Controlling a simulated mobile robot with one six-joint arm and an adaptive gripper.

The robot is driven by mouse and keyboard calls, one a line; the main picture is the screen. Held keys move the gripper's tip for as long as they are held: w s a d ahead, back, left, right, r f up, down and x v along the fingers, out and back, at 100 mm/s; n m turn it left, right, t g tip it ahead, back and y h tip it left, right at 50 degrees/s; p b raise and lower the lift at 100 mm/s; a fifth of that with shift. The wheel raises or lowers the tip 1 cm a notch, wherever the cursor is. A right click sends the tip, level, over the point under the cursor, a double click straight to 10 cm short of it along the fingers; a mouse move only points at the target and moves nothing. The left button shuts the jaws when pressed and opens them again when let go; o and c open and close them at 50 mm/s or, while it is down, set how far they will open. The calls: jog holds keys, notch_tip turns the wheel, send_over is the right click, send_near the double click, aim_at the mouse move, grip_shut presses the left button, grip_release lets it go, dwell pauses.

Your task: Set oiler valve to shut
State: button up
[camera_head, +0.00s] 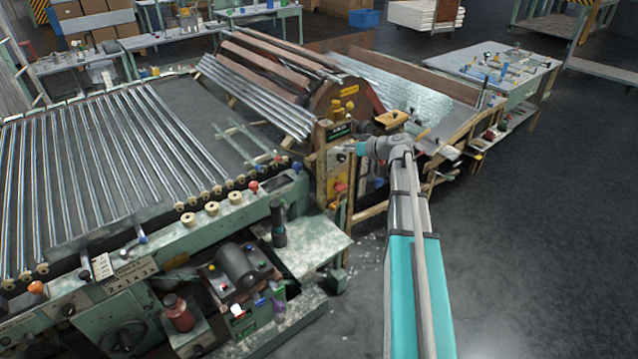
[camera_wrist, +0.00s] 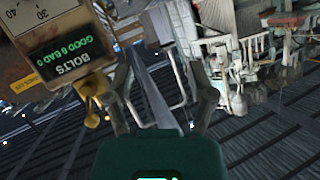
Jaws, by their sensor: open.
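I cannot pick out the oiler valve for certain in either view. A dark red bottle (camera_head: 178,312) stands low on the green machine's front in the head view and may be part of an oiler, but no valve handle on it is clear. My gripper (camera_wrist: 163,88) is open and empty in the wrist view, its two dark fingers apart. In the head view my gripper (camera_head: 345,154) is small, beside the wooden post of the machine, partly hidden by my wrist.
A counter box reading "BOLTS" (camera_wrist: 62,55) and yellow knobs (camera_wrist: 92,92) are close to the left finger in the wrist view. Open dark floor (camera_head: 540,230) lies right.

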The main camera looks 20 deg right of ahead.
jog(key=s+a+f+g+h, duration=0.1)
jog(key=s+a+f+g, duration=0.3)
jog(key=a, duration=0.6)
jog(key=shift+s+a+f+m+g, duration=0.3)
jog(key=shift+s+a+f, duration=0.05)
jog(key=shift+s+f, duration=0.8)
jog(key=s+a+f+m+g+h, duration=0.2)
jog(key=s+a+f+g+h, duration=0.1)
jog(key=s, duration=0.7)
jog(key=s+a+f+m+g+h, duration=0.2)
jog(key=s+a+h, duration=0.3)
jog(key=s, duration=0.5)
jog(key=shift+s+a+f+g, duration=0.15)
jog(key=shift+a+f+g, duration=0.45)
jog(key=shift+f, duration=0.3)
